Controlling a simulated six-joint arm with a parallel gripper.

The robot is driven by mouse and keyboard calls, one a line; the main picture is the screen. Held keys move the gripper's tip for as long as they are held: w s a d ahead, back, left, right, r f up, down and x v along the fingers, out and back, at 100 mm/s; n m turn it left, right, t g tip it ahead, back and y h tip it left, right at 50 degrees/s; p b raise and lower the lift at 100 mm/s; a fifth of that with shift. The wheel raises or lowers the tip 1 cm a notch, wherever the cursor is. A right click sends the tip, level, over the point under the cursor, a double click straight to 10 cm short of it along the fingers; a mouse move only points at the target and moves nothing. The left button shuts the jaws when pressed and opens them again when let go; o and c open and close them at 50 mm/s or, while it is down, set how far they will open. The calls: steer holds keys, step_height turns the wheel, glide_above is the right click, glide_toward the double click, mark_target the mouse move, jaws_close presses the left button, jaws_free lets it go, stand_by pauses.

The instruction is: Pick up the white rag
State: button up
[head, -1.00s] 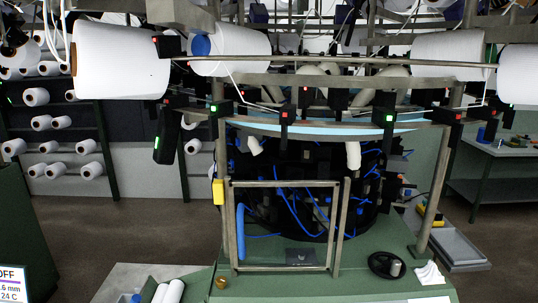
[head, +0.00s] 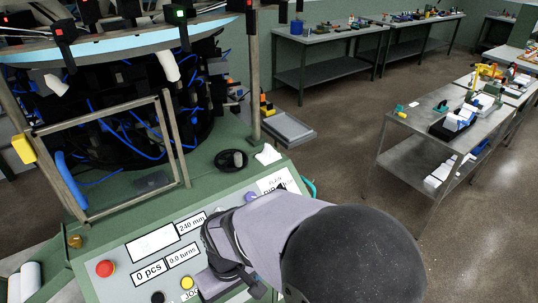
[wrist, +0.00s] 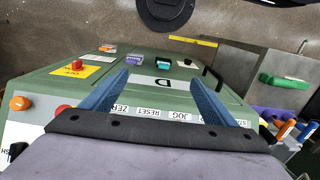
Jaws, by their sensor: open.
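The white rag (head: 267,154) lies crumpled near the back right corner of the green machine top in the head view, just right of a black handwheel. It does not show clearly in the wrist view. My gripper (wrist: 160,77) is open and empty in the wrist view, its two blue-grey fingers spread over the control panel. In the head view my arm reaches across the panel's right part, in front of the rag and apart from it; the fingertips cannot be made out there.
The black handwheel (head: 231,160) stands beside the rag. A metal post (head: 252,75) rises behind it, and a metal frame (head: 160,125) stands to the left. The control panel has a red button (head: 105,269). A grey cart (head: 420,125) with tools stands to the right.

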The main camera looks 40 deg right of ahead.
steer(key=shift+o, duration=0.6)
steer(key=shift+w, duration=0.1)
steer(key=w+d+r+t, duration=0.1)
steer(key=w+d+r, duration=0.2)
steer(key=w+d, duration=0.3)
steer(key=w+d+r+m+t, duration=0.1)
steer(key=w+d+r, duration=0.3)
steer(key=w, duration=0.6)
steer(key=w+d+r+m, duration=0.1)
steer(key=w+d+r, duration=0.2)
steer(key=w+d, duration=0.5)
steer(key=shift+w+d+r+t+p, duration=0.1)
steer(key=shift+w+r+t+p, duration=0.05)
steer(key=shift+r+t+p, duration=0.25)
steer(key=w+d+r+t, duration=0.1)
steer(key=w+d, duration=0.1)
steer(key=d, duration=0.3)
steer(key=w+d+r, duration=0.2)
steer(key=d, duration=0.3)
steer(key=n, duration=0.2)
glide_above(268, 147)
steer(key=s, duration=0.2)
steer(key=shift+f+t+b, duration=0.3)
steer(key=shift+t+b, duration=0.05)
steer(key=shift+t, duration=0.05)
